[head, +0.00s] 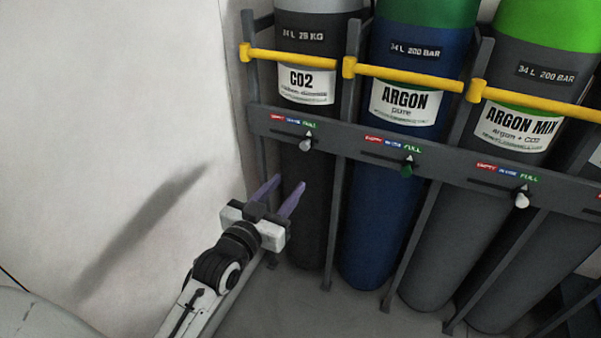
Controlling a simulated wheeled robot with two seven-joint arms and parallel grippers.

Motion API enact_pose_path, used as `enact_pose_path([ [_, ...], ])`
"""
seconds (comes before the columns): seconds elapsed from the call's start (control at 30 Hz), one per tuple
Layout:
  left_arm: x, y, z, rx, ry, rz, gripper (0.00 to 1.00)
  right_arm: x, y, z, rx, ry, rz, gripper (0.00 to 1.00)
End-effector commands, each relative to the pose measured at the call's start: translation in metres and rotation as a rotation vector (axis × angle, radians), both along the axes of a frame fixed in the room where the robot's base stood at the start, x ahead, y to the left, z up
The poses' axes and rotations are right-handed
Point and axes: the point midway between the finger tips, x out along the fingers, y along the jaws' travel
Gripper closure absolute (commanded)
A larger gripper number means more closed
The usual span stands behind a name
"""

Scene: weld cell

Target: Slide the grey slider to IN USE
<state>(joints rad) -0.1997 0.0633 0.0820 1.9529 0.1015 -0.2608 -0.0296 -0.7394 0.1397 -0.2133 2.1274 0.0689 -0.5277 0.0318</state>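The grey slider (306,145) is a small light grey knob on the rack's crossbar, in front of the CO2 cylinder. It sits at the right end of its slot, below the FULL label. The EMPTY, IN USE and FULL labels (293,121) run left to right above that slot. My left gripper (290,181) is below and slightly left of the slider, apart from it. Its two purple fingers are spread with nothing visible between them. My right gripper is not in view.
The grey rack crossbar (350,136) also bears a dark green slider (407,170) and a white slider (521,200), both near FULL. Yellow bars (410,76) cross the cylinders above. A pale wall (120,110) stands left, with free room in front of it.

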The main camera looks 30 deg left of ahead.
Motion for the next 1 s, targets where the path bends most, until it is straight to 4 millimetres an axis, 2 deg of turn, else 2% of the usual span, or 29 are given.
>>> enact_pose_path([
  [0.03, 0.007, 0.007, 0.004, -0.002, -0.039, 0.016, 0.62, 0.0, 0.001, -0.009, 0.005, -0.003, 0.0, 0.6],
  [0.2, 0.021, 0.016, 0.019, -0.004, -0.081, 0.032, 0.62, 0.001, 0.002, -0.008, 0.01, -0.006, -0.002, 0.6],
  [0.7, 0.102, 0.022, 0.018, -0.004, -0.076, 0.03, 0.62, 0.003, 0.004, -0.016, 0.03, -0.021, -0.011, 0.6],
  [0.83, 0.112, 0.022, 0.018, -0.003, -0.074, 0.03, 0.62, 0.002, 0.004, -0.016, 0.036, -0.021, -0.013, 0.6],
  [1.0, 0.116, 0.023, 0.019, -0.003, -0.074, 0.03, 0.62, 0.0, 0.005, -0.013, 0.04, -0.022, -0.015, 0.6],
])
